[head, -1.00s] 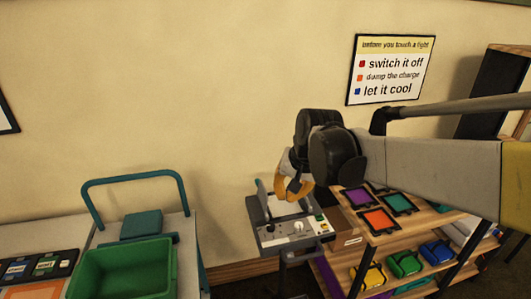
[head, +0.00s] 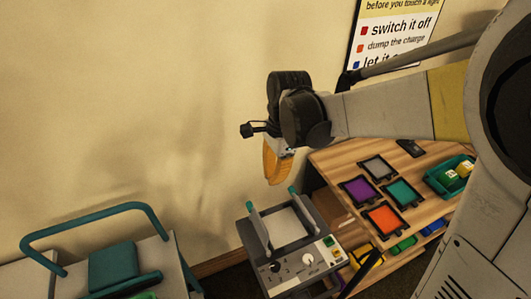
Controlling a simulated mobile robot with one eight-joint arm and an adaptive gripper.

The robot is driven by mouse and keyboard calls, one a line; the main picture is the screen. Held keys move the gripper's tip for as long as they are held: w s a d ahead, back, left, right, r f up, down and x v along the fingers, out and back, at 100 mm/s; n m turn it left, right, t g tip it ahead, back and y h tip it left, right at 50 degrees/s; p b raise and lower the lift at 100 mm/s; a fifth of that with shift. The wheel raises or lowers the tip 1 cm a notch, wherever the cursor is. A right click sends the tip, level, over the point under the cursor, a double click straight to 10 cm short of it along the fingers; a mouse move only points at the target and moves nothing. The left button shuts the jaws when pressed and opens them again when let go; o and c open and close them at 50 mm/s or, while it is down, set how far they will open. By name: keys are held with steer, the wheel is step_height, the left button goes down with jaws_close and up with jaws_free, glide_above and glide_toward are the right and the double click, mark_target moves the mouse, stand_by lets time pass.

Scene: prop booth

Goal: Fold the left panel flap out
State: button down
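A grey light unit (head: 309,260) with a pale square panel (head: 287,226) stands below my arm, with knobs and small buttons on its front. Its left flap (head: 258,226) stands up along the panel's left side and has a teal tip. A second flap (head: 301,208) with a teal tip stands up on the right side. My gripper (head: 275,166), with orange fingers, hangs above and behind the unit, apart from both flaps. The fingers are seen nearly edge-on, so their opening does not show. I see nothing held in them.
A wooden shelf (head: 345,155) with coloured framed filters and a teal bin (head: 449,176) stands to the right, close to the unit. A cart with a teal handle (head: 95,207) and a teal block (head: 113,266) is at the left. The wall is behind.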

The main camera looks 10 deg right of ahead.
mark_target(257, 221)
steer(key=a+f, duration=0.1)
steer(key=f, duration=0.1)
steer(key=a+f+b, duration=0.1)
steer(key=f, duration=0.2)
steer(key=a+f, duration=0.1)
steer(key=f, duration=0.2)
steer(key=shift+s+a+f+b, duration=0.1)
steer(key=shift+s+f+b, duration=0.1)
steer(key=shift+s+b, duration=0.2)
steer(key=shift+a+f, duration=0.2)
steer(key=shift+a, duration=0.1)
steer(key=shift+a+h, duration=0.25)
steer(key=shift+h, duration=0.15)
